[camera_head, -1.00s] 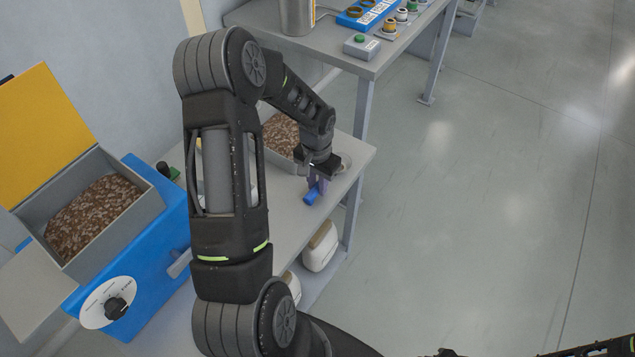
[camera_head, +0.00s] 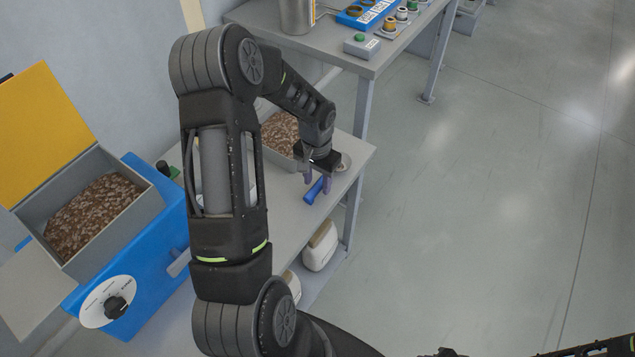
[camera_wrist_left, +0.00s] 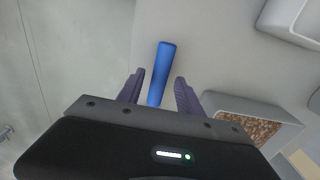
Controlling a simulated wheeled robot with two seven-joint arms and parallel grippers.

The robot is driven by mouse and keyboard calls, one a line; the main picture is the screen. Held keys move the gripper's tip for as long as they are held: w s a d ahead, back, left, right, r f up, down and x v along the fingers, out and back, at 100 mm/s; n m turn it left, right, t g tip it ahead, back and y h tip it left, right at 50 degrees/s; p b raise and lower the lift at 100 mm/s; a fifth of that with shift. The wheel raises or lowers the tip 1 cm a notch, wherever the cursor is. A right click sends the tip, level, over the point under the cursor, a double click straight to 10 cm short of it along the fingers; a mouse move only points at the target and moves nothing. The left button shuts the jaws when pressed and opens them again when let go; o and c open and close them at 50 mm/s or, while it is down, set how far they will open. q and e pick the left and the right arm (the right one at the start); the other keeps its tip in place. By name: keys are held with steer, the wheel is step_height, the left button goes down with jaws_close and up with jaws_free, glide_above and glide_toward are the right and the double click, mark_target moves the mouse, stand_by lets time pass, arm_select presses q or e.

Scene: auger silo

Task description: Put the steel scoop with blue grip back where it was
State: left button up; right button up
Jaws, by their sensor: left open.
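The scoop's blue grip (camera_head: 313,192) lies on the grey bench near its right edge. My left gripper (camera_head: 318,182) is over it with the fingers spread, pointing down. In the left wrist view the blue grip (camera_wrist_left: 162,70) runs between the two purple fingers (camera_wrist_left: 160,78), with a gap on each side. The steel part of the scoop is hidden behind the gripper and cannot be made out clearly. My right gripper is not in view.
A grey bin of brown pellets (camera_head: 279,134) stands just behind the gripper. A blue machine with a pellet-filled hopper (camera_head: 150,243) stands at left. A second table (camera_head: 335,50) with a steel cylinder (camera_head: 297,15) is behind. White containers (camera_head: 320,247) sit on the lower shelf.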

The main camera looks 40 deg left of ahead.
arm_select(q)
step_height(320, 180, up, 11)
steer(key=b, duration=0.1)
steer(key=shift+s+b, duration=0.15)
steer(key=shift+b, duration=0.2)
stand_by(0.6)
steer(key=s+d+f+h, duration=0.2)
steer(key=d+f+h, duration=0.1)
steer(key=d+f, duration=1.45)
steer(key=s+d+f, duration=0.4)
steer(key=s+d, duration=0.3)
steer(key=d, duration=0.1)
steer(key=s+d+f+h, duration=0.1)
steer(key=s+d+f, duration=0.2)
steer(key=s+d, duration=0.4)
steer(key=shift+s+d+f+n, duration=0.3)
steer(key=shift+s+d+f, duration=0.05)
steer(key=shift+s+d, duration=0.1)
steer(key=shift+w, duration=0.1)
